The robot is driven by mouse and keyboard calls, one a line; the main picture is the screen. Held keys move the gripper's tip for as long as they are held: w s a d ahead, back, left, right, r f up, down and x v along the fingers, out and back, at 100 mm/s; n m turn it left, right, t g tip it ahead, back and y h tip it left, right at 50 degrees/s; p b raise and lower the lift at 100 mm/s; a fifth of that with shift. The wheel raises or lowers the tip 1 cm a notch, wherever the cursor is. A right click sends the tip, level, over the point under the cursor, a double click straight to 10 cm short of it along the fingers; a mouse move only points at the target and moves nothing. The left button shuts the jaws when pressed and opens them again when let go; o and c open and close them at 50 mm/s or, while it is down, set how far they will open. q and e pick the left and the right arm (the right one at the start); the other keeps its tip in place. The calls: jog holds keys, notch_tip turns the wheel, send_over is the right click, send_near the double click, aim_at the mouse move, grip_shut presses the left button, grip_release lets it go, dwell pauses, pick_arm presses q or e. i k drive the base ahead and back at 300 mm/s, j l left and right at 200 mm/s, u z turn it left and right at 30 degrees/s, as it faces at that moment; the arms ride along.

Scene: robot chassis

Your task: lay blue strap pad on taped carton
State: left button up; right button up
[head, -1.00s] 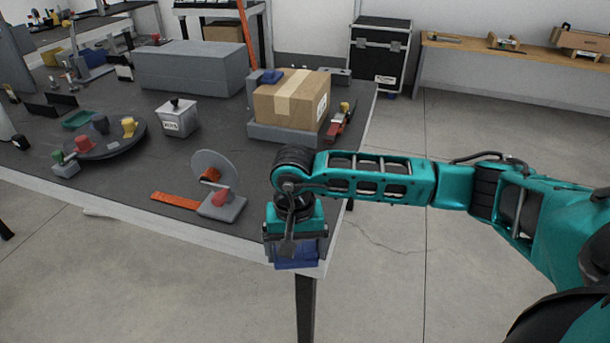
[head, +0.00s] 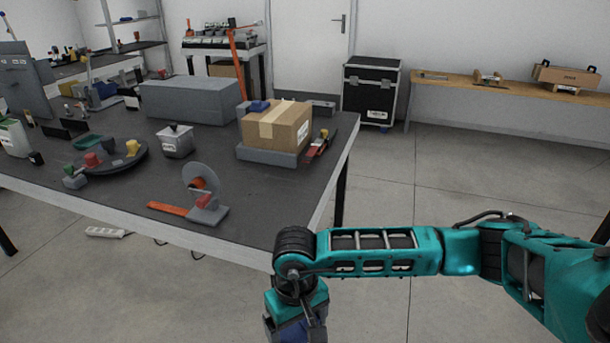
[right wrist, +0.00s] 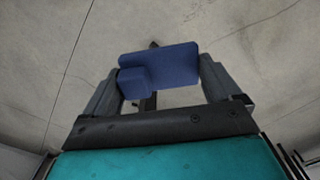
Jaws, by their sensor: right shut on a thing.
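The taped carton (head: 275,126) is a brown box with a pale tape strip and a white label, on a grey base (head: 267,156) at the table's right side. A small blue piece (head: 258,106) shows at its back left corner. My right gripper (right wrist: 160,78) is shut on the blue strap pad (right wrist: 172,62), seen between its fingers in the right wrist view over bare floor. In the head view the pad (head: 293,332) shows at the bottom edge, partly cut off, in front of the table and well short of the carton. My left gripper is not in view.
The table (head: 110,202) holds a dark turntable with coloured knobs (head: 107,160), a grey tin (head: 176,140), a disc stand with an orange strip (head: 205,198) and a long grey block (head: 190,100). A red tool (head: 318,146) lies right of the carton.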

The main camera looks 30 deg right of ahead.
aim_at(297, 113)
jog(key=k, duration=0.8)
jog(key=k+u, duration=0.15)
jog(key=u, duration=1.05)
jog(key=l+u, duration=0.6)
jog(key=k+l, duration=0.15)
jog(key=l, duration=0.3)
jog(key=k+l, duration=0.1)
jog(key=l, duration=0.4)
jog(key=k+l, duration=0.15)
jog(key=l, duration=0.3)
jog(key=k+l, duration=0.1)
jog(key=l, duration=0.4)
jog(key=k+l, duration=0.15)
jog(key=l, duration=0.3)
jog(key=k+l, duration=0.1)
jog(key=l, duration=0.4)
jog(key=k+l, duration=0.15)
jog(key=l, duration=0.3)
jog(key=k+l, duration=0.1)
jog(key=l, duration=0.4)
